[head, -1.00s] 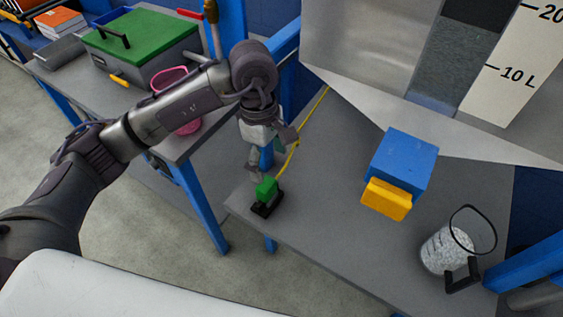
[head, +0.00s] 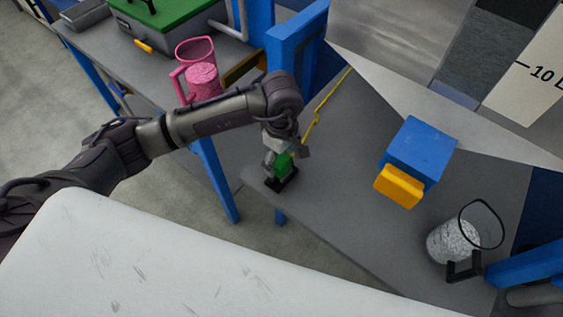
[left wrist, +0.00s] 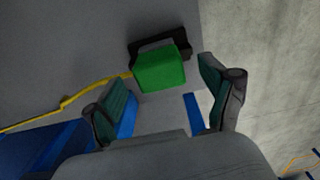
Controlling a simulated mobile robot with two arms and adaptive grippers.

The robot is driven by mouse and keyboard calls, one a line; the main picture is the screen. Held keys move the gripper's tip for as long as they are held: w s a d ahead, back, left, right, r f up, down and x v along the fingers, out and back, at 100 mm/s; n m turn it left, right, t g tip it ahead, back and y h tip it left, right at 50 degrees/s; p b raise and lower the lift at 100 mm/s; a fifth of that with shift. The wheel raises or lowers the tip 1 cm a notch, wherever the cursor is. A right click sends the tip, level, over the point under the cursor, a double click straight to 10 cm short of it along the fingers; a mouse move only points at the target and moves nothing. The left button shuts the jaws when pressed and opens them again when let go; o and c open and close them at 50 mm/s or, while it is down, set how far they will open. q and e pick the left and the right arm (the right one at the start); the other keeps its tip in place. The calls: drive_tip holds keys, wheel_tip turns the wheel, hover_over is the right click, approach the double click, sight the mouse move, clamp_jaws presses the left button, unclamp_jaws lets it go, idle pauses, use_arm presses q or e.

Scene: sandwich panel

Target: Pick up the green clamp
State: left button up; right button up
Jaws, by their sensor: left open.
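The green clamp (head: 283,165) is a green block on a black base, standing near the left corner of the grey table. It also shows in the left wrist view (left wrist: 160,71), at the top middle, with its black part behind it. My left gripper (head: 282,158) is directly at the clamp, above it. In the left wrist view my left gripper (left wrist: 168,95) is open, its two fingers apart on either side of the clamp's near end. I cannot tell whether a finger touches it. My right gripper is not in view.
A yellow cord (head: 317,117) runs along the grey table (head: 330,185) close to the clamp. A blue box with a yellow front (head: 420,150) and a clear jug (head: 452,242) stand to the right. A pink jug (head: 203,82) stands on another table at left.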

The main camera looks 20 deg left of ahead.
sight(282, 160)
use_arm(q)
drive_tip(key=shift+f, duration=1)
drive_tip(key=c, duration=1.4)
drive_tip(key=shift+o, duration=0.2)
drive_tip(key=shift+w+r, duration=0.1)
wheel_tip(282, 160, up, 10)
drive_tip(key=shift+f+b, duration=0.1)
drive_tip(key=shift+b, duration=0.6)
